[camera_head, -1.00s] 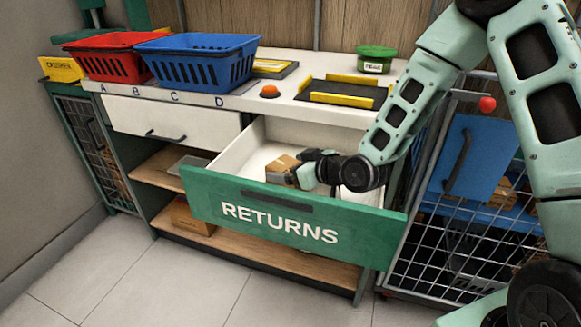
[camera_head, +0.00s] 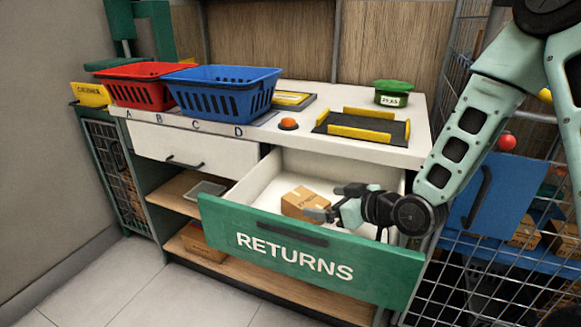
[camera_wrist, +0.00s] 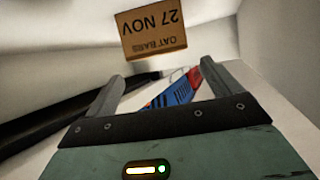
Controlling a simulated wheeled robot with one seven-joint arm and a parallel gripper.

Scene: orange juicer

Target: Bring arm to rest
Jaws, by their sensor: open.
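My gripper (camera_head: 320,213) is over the open RETURNS drawer (camera_head: 300,252), reaching in from the right. It is open; its two fingers stand apart in the wrist view (camera_wrist: 160,78). A brown cardboard box (camera_head: 303,201) is in the drawer, just left of the fingertips. In the wrist view the box (camera_wrist: 149,30) lies beyond the fingers, apart from them, its label "OAT BARS 27 NOV" upside down. My arm bends down from the upper right of the head view.
The counter (camera_head: 350,148) holds a red basket (camera_head: 135,88), a blue basket (camera_head: 222,95), an orange button (camera_head: 288,124), a black-and-yellow tray (camera_head: 362,128) and a green-lidded tub (camera_head: 393,94). A wire cage with a blue panel (camera_head: 490,195) stands right. A blue-red item (camera_wrist: 178,92) shows between the fingers.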

